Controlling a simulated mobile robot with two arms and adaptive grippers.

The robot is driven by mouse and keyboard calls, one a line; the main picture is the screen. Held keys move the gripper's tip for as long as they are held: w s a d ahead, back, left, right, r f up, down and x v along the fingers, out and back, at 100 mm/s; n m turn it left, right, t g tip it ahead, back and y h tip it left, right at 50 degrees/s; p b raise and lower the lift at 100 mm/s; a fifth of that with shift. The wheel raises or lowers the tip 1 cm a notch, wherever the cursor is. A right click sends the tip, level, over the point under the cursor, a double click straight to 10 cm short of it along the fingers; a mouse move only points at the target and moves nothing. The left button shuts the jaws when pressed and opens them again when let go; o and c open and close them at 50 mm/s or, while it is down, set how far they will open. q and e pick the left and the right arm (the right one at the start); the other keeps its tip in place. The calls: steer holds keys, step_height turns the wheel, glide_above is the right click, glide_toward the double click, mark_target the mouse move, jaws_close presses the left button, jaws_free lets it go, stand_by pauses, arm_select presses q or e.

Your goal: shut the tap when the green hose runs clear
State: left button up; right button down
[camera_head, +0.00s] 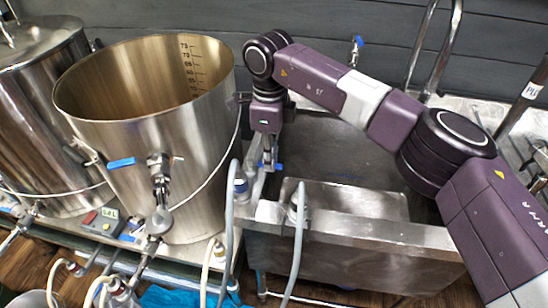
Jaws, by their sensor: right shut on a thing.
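My right gripper (268,158) reaches down at the left edge of the steel sink, its arm coming in from the right. It is shut on a small blue tap handle (279,167), mostly hidden by the fingers. A pale grey hose (230,235) hangs from a fitting just left of the gripper. A second pale hose (298,245) hangs over the sink's front wall. No hose looks plainly green, and I cannot make out any liquid running. My left gripper is not in view.
A large open steel kettle (140,150) stands left of the sink, with a blue-handled valve (158,165) on its front. A lidded steel vessel (40,110) is further left. The steel sink (350,262) is below my right arm. Another blue-handled tap (357,42) is behind it.

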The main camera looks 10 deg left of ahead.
steer(key=c, duration=1.9)
jaws_free()
steer(key=shift+a, duration=0.1)
steer(key=shift+c, duration=0.2)
steer(key=shift+r, duration=0.15)
step_height(320, 180, up, 12)
